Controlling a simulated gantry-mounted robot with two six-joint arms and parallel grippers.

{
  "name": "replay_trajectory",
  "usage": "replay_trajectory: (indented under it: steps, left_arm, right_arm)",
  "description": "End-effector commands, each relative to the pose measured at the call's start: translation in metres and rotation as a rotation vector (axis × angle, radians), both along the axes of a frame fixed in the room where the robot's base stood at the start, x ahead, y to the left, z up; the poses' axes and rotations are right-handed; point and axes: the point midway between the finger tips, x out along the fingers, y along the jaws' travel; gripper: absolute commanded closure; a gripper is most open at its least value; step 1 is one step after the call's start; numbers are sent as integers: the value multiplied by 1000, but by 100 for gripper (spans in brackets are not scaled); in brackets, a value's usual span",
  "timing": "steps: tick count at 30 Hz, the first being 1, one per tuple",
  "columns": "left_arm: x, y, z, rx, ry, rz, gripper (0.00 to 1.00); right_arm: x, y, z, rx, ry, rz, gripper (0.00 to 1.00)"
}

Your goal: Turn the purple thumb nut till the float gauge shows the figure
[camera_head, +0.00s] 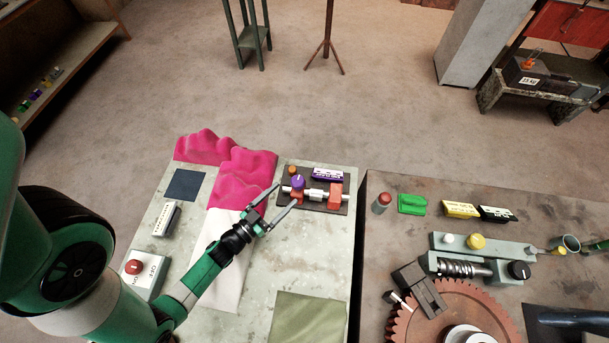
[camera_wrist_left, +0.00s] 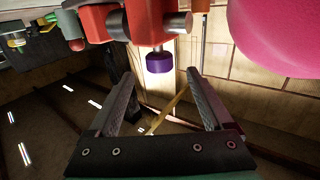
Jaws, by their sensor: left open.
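The purple thumb nut (camera_head: 298,183) sits on a red valve block of a small pipe assembly on a dark base plate (camera_head: 314,208). In the left wrist view the purple nut (camera_wrist_left: 160,62) shows just beyond and between my fingertips, apart from both fingers. My left gripper (camera_head: 287,193) is open and empty beside the assembly; its two fingers also show in the left wrist view (camera_wrist_left: 160,77). A purple block with white lettering (camera_head: 328,174) stands behind the pipe; its text is too small to read. I cannot make out a float gauge reading. My right gripper is out of view.
Pink lumpy cloth (camera_head: 245,173) lies left of the assembly. A box with a red button (camera_head: 140,270) stands at the front left. An olive cloth (camera_head: 308,318) lies at the front. A brown bench at right holds a large rusty gear (camera_head: 410,325) and several small parts.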

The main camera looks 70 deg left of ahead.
Motion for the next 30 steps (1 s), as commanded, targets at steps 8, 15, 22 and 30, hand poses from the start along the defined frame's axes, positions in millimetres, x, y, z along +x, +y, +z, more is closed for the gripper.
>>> replay_trajectory:
  steps: [8,15,22,30]
  left_arm:
    - [57,24,-1,2,-5,-5,16]
    - [90,39,0,1,-2,-3,16]
    - [94,41,0,-1,0,-1,16]
    - [94,41,1,-1,-1,-1,48]
  right_arm:
    - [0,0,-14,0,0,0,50]
    - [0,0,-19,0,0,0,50]
    - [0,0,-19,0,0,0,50]
    - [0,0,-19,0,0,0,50]
